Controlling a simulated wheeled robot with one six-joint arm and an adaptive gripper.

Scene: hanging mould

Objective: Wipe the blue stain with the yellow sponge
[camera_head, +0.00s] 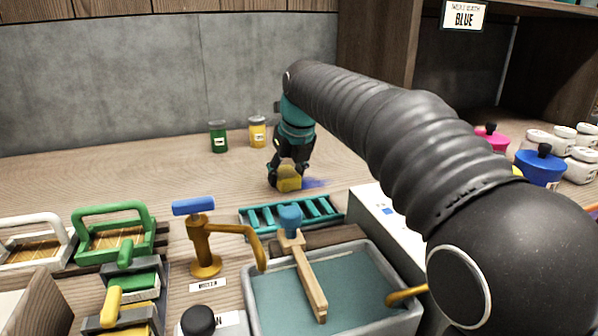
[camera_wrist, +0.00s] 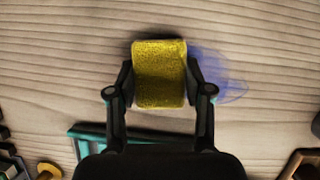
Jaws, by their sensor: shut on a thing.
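The yellow sponge (camera_head: 289,179) is held between the two fingers of my gripper (camera_head: 288,172), low at the wooden counter. In the wrist view the sponge (camera_wrist: 160,74) sits upright in the picture between the black fingers of my gripper (camera_wrist: 160,85), which press on its left and right sides. The blue stain (camera_head: 314,183) shows on the wood just right of the sponge. In the wrist view the stain (camera_wrist: 222,78) spreads from behind the right finger outward. Part of it may be hidden under the sponge and finger. I cannot tell whether the sponge touches the wood.
A green jar (camera_head: 218,137) and a yellow jar (camera_head: 257,132) stand behind my gripper. A teal rack (camera_head: 270,217) and a grey water basin (camera_head: 335,325) with a wooden-handled tool lie in front. A blue-handled brass tap (camera_head: 205,250) stands front left. Counter left of the sponge is clear.

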